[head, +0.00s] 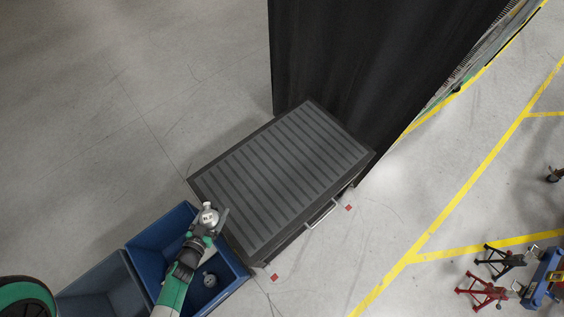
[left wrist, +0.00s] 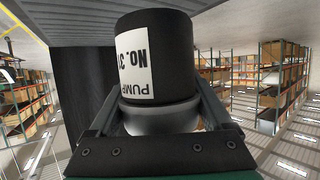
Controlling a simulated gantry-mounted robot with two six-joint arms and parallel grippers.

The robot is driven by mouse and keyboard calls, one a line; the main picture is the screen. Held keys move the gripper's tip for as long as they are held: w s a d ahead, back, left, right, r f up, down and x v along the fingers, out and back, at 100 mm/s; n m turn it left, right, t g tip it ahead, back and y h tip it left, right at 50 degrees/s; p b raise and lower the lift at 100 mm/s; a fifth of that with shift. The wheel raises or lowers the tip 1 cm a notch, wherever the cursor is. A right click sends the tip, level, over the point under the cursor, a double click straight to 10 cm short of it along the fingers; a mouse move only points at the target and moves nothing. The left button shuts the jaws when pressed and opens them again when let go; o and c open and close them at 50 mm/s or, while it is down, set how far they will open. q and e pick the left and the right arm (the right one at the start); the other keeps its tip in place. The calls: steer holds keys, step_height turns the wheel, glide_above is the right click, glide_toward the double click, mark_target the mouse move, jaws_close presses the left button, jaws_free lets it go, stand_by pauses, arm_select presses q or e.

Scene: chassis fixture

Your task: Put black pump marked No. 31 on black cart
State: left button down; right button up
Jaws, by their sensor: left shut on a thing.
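The pump (left wrist: 178,55) fills the middle of the left wrist view. It has a black body, a silver end and a white label, upside down, reading "PUMP No. 3" before the label curves out of sight. My left gripper (left wrist: 165,112) is shut on the silver end. In the head view the held pump (head: 208,212) shows as a small pale shape at the tip of my left gripper (head: 206,224), above the blue bin and beside the cart's near left corner. The black cart (head: 285,165) has a ribbed, empty top. My right gripper is not in view.
A blue bin (head: 232,285) stands against the cart's near end, with a small round part (head: 210,280) inside. A greyer bin (head: 95,285) adjoins it. A black curtain (head: 370,75) rises behind the cart. Red and blue stands (head: 545,280) are at far right.

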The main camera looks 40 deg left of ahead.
arm_select(q)
steer(key=shift+a+r, duration=0.1)
steer(key=shift+r, duration=0.1)
steer(key=shift+w+f+b, duration=0.15)
steer(key=shift+w+b, duration=0.05)
steer(key=shift+b, duration=0.1)
steer(key=b, duration=0.8)
glide_above(242, 194)
steer(key=s+d, duration=0.2)
steer(key=s, duration=0.2)
step_height(242, 194, down, 5)
steer(key=w+f+b, duration=0.1)
steer(key=b, duration=0.1)
steer(key=a+f+b, duration=0.1)
steer(key=b, duration=0.1)
steer(key=w+f+b, duration=0.1)
steer(key=b, duration=0.1)
steer(key=shift+w+a+f+b, duration=0.25)
steer(key=shift+w+f+b, duration=0.1)
steer(key=shift+w, duration=0.2)
steer(key=shift+w+a, duration=0.1)
steer(key=f+b, duration=0.3)
steer(key=b, duration=0.1)
steer(key=shift+w+a+f, duration=0.15)
steer(key=shift+w+f, duration=0.2)
steer(key=shift+f, duration=0.05)
